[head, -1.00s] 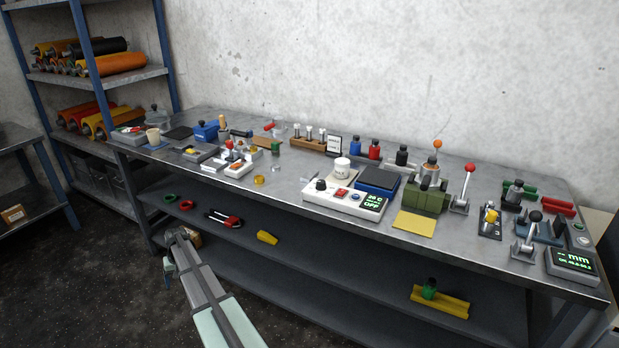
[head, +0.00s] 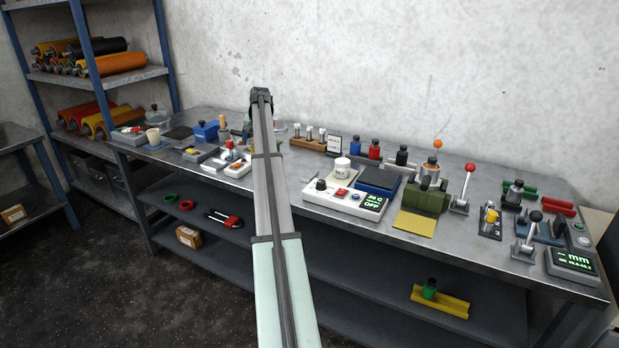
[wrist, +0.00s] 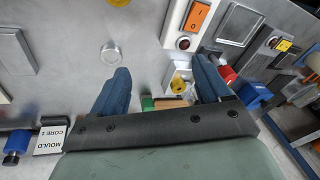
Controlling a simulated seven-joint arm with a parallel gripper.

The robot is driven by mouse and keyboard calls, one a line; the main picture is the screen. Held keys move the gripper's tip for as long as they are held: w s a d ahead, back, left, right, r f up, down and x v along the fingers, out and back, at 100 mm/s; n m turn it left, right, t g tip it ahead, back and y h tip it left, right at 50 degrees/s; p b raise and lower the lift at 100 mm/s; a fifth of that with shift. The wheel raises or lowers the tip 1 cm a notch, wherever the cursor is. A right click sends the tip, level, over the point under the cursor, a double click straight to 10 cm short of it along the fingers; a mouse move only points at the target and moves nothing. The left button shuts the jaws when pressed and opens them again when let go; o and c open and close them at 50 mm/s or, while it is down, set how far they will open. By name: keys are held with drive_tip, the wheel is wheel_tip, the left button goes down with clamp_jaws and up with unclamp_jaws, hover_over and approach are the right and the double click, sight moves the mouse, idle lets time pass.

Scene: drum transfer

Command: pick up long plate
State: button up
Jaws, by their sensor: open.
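I cannot tell for certain which object is the long plate. A pale flat plate (wrist: 240,25) lies at the upper right of the wrist view, beside a white box with an orange switch (wrist: 198,17). My gripper (wrist: 161,66) is open, its two blue fingers wide apart above the bench. Nothing is clearly held between them. A yellow ring (wrist: 180,84), a green piece (wrist: 147,103) and a wooden block (wrist: 172,102) show beyond the palm, partly hidden. In the head view my arm largely hides the gripper and the bench behind it.
The metal bench (head: 318,215) is crowded. A white control box (head: 345,202), a wooden rack with several pegs (head: 308,143) and a green device (head: 425,197) stand right of my arm. A round metal piece (wrist: 111,53) and a MOULD CORE 1 card (wrist: 50,140) show in the wrist view.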

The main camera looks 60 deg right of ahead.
drive_tip(key=s+d+r+m+g+y, duration=0.15)
drive_tip(key=s+d, duration=0.25)
drive_tip(key=s, duration=0.6)
drive_tip(key=s+d+m+g, duration=0.2)
drive_tip(key=s+d+m, duration=0.15)
drive_tip(key=s, duration=0.65)
hover_over(310, 174)
drive_tip(key=f, duration=0.8)
drive_tip(key=shift+w+f, duration=0.15)
drive_tip(key=shift+w, duration=0.25)
drive_tip(key=shift+s+f, duration=0.2)
drive_tip(key=shift+f, duration=1.1)
drive_tip(key=shift+s+f, duration=0.15)
drive_tip(key=shift+f, duration=1.1)
clamp_jaws()
